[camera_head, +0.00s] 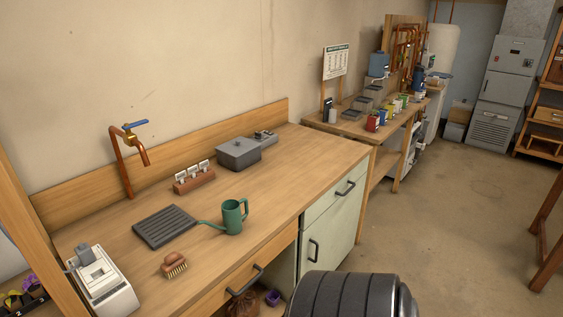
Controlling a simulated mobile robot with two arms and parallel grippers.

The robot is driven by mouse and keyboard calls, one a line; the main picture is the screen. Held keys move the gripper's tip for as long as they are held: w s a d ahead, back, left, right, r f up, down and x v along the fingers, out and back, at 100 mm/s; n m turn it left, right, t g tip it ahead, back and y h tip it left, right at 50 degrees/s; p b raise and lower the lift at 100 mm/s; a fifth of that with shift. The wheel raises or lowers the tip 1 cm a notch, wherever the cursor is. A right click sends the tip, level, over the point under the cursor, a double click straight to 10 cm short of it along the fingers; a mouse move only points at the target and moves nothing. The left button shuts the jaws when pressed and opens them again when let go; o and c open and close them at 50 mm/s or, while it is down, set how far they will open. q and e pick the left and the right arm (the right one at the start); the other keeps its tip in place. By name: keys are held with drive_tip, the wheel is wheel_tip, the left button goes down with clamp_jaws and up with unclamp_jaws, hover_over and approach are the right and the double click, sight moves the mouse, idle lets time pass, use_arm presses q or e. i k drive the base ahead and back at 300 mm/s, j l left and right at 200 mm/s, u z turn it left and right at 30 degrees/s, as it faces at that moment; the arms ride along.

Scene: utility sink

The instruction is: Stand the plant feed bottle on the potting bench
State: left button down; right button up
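No bottle in view is plainly labelled as plant feed. A small dark bottle-like item (327,106) stands upright at the near left end of the far bench (350,128), too small to identify. A blue container (378,64) sits higher up at the back of that bench. I cannot tell which bench is the potting bench; the near wooden bench (290,180) has a tap and a watering can on it. Neither gripper is in view.
The near bench holds a green watering can (233,216), a ribbed grey tray (164,226), a brush (174,265), a white device (103,282) and a grey lidded box (238,153). Its right part is clear. Several coloured cans (372,123) line the far bench. Open floor (450,215) lies right.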

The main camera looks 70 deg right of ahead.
sight(304, 174)
drive_tip(key=k+z, duration=0.1)
drive_tip(key=z, duration=1.55)
drive_tip(key=i+l+z, duration=0.15)
drive_tip(key=z, duration=0.25)
drive_tip(key=i+l+z, duration=0.1)
drive_tip(key=z, duration=0.3)
drive_tip(key=i+z, duration=0.2)
drive_tip(key=z, duration=0.25)
drive_tip(key=i, duration=1.5)
